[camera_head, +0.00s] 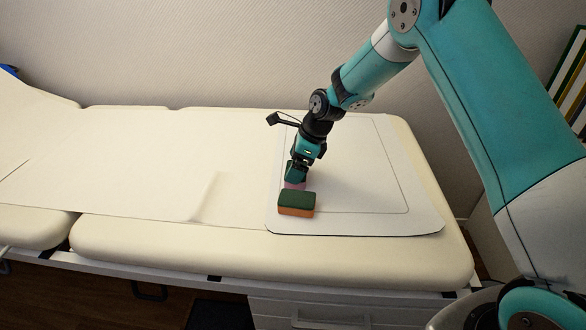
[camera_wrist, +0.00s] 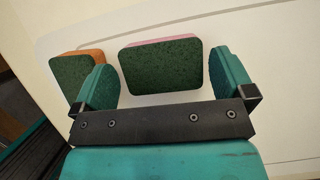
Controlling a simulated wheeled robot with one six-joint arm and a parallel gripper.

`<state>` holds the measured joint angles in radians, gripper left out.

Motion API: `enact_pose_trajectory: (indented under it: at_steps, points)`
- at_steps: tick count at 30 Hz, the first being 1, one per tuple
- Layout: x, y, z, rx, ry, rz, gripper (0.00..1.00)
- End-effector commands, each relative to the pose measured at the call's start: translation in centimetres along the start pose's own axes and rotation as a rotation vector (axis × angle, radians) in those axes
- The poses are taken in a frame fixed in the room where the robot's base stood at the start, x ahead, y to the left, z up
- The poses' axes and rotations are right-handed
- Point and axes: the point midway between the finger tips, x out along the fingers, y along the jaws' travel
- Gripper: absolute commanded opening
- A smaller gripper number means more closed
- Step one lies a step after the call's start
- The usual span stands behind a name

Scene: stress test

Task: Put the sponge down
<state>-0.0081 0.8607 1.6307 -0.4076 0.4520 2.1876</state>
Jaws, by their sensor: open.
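A sponge with a dark green top and pink underside (camera_wrist: 161,66) lies between the fingers of my gripper (camera_wrist: 165,82) in the wrist view. The gripper is open, with a narrow gap to the sponge on each side. In the head view my gripper (camera_head: 296,172) points down over this pink sponge (camera_head: 295,184), which is mostly hidden and seems to rest on the white mat (camera_head: 365,205). A second sponge, green on top and orange below (camera_head: 297,204), lies on the mat just in front of it. It also shows left of the left finger in the wrist view (camera_wrist: 74,72).
The mat lies on the right end of a cream padded couch (camera_head: 180,240). The mat's right part is clear. A pale wall (camera_head: 200,50) stands behind the couch. Binders (camera_head: 572,75) stand at the far right.

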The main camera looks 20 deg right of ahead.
Motion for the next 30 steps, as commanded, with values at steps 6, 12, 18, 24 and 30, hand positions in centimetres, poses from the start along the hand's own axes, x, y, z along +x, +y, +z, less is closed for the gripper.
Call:
enact_pose_trajectory:
  at_steps: [6, 12, 18, 24, 30]
  points:
    - [-5.3, -0.1, 0.1, 0.001, -0.001, -0.005, 1.00]
    - [-8.6, -0.1, 0.0, 0.001, -0.001, -0.003, 1.00]
    - [-10.4, 0.8, 0.5, -0.062, 0.000, 0.001, 1.00]
    - [-14.6, 7.3, 3.3, -0.547, -0.003, 0.029, 1.00]
    - [-19.1, 17.4, 4.5, -1.255, -0.027, 0.073, 1.00]
